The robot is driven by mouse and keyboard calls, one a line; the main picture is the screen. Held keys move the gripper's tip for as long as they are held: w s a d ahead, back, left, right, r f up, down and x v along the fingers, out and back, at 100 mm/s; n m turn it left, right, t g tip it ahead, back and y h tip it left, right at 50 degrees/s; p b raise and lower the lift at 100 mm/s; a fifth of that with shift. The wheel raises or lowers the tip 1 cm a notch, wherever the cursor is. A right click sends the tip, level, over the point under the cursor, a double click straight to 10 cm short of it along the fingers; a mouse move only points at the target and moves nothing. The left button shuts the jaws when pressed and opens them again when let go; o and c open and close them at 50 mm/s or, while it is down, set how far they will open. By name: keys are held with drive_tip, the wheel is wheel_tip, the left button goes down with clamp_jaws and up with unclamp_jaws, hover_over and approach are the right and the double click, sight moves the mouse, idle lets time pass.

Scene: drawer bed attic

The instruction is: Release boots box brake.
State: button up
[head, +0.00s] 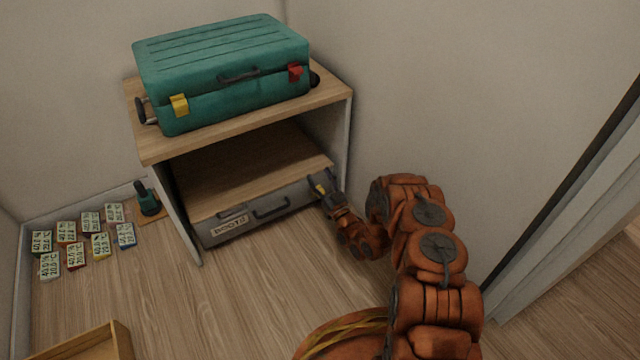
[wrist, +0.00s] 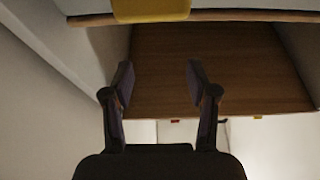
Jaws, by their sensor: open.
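The boots box (head: 275,211) is a grey drawer with a dark handle and a label reading BOOTS. It sits low under the wooden shelf unit, with a wooden top. A small yellow piece (head: 319,188) shows at its right end beside my gripper (head: 322,185); I cannot tell if it is the brake. In the wrist view a yellow block (wrist: 150,9) is at the top edge, beyond the fingertips and apart from them. My gripper (wrist: 158,78) is open there, with nothing between its fingers. Whether a finger touches the box is hidden in the head view.
A teal suitcase (head: 220,75) with yellow and red latches lies on the shelf unit (head: 240,118). Several labelled cards (head: 85,238) and a small green device (head: 147,200) are on the floor at left. A wooden tray (head: 95,345) is at front left. The floor before the box is clear.

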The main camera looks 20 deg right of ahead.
drive_tip(key=shift+r, duration=1.05)
drive_tip(key=shift+c, duration=0.2)
